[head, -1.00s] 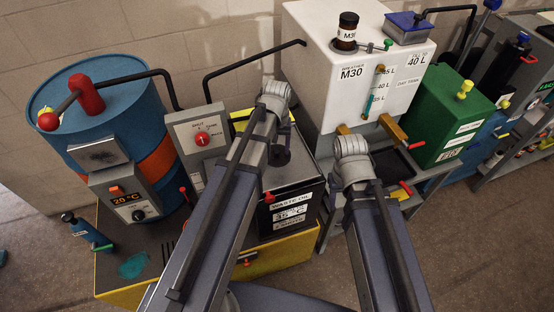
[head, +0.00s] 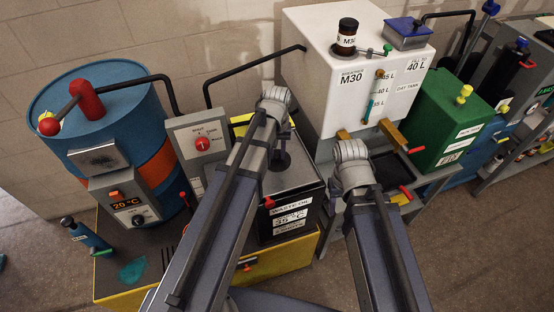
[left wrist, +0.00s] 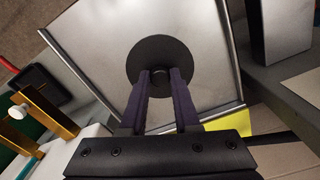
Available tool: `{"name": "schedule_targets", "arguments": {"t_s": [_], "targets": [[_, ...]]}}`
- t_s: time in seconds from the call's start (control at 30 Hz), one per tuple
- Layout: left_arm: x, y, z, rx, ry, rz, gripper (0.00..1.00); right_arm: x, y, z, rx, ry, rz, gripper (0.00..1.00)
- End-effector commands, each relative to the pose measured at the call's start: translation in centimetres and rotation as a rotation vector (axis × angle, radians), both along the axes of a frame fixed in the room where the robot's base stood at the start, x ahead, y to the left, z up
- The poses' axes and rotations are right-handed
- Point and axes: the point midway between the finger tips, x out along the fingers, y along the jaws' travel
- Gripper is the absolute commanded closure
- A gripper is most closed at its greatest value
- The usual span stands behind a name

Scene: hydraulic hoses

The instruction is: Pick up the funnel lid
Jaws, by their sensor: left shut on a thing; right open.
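The funnel lid (left wrist: 148,58) is a round dark disc with a small knob in its middle. In the left wrist view the two fingers of my left gripper (left wrist: 160,76) are shut on the knob. The lid is over the grey metal top of the waste oil box (left wrist: 95,45); I cannot tell whether it touches it. In the head view the lid (head: 281,162) shows as a small dark shape beside my left wrist, and my arm hides much of the box. My right wrist is in front of the white tank's stand, and its fingers are hidden.
A blue drum (head: 100,120) and a grey control box (head: 197,140) stand to the left. A white tank (head: 345,75) stands behind, with a green container (head: 452,125) to its right. A black pipe (head: 255,68) runs behind the box. The floor (head: 440,235) at right is clear.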

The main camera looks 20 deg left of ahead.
Motion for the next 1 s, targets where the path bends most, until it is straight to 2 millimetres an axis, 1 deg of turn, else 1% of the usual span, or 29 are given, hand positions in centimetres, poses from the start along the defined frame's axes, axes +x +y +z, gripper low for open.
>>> {"name": "schedule_targets", "arguments": {"t_s": [0.27,0.47,0.67,0.9,1.0], "targets": [[0.0,0.0,0.2,0.0,0.0,0.0,1.0,0.0,0.0,0.2,0.0,0.0,0.0,0.5],[0.0,0.0,1.5,0.0,0.0,0.0,1.0,0.0,0.0,1.5,0.0,0.0,0.0,0.5],[0.0,0.0,4.1,0.0,0.0,0.0,1.0,0.0,0.0,4.1,0.0,0.0,0.0,0.5],[0.0,0.0,8.0,0.0,0.0,0.0,1.0,0.0,0.0,8.0,0.0,0.0,0.0,0.5],[0.0,0.0,9.2,0.0,0.0,0.0,1.0,0.0,0.0,9.2,0.0,0.0,0.0,0.5]]}}
